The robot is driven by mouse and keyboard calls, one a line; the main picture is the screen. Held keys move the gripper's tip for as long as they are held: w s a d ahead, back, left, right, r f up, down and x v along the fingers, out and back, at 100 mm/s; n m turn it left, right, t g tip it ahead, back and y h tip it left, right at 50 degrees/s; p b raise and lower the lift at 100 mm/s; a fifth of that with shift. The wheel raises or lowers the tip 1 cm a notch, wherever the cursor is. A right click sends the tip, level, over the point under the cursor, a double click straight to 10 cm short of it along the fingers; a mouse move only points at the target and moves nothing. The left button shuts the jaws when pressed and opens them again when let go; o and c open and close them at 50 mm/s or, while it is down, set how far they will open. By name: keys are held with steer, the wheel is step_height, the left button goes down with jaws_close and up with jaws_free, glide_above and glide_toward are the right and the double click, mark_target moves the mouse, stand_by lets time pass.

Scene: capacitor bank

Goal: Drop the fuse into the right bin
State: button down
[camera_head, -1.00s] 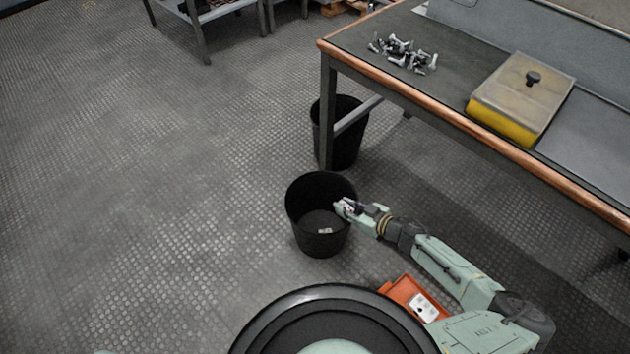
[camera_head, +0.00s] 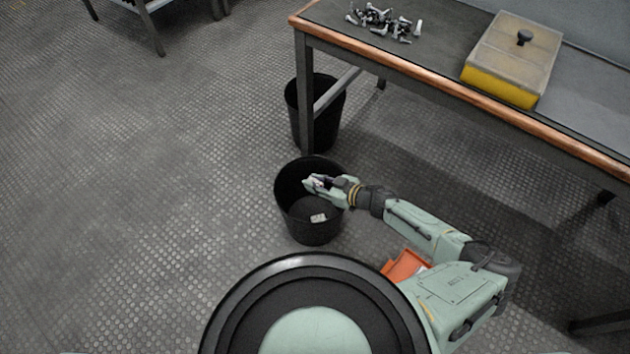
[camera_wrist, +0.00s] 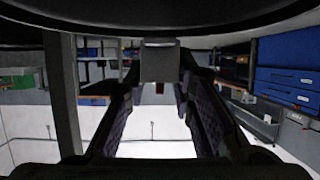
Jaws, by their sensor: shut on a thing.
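My gripper (camera_head: 318,184) is over the mouth of the nearer black bin (camera_head: 299,226), reaching in from the right. It is shut on a small pale thing, taken to be the fuse (camera_head: 314,182), mostly hidden by the fingers. In the wrist view a grey block (camera_wrist: 160,62) shows between the far ends of the fingers (camera_wrist: 160,88); I cannot tell whether it is the fuse. The nearer bin stands upright on the floor with a small pale label. A second black bin (camera_head: 320,112) stands behind it, partly hidden by a table leg.
A workbench (camera_head: 440,75) with a copper-coloured edge runs along the right. On it lie several metal fittings (camera_head: 385,22) and a yellow box (camera_head: 512,60) with a knobbed lid. An orange object (camera_head: 405,264) lies beside my base.

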steer(key=shift+f+b, duration=0.95)
steer(key=shift+f, duration=0.6)
steer(key=c, duration=1.3)
jaws_free()
steer(key=v, duration=1.2)
steer(key=shift+r, duration=0.1)
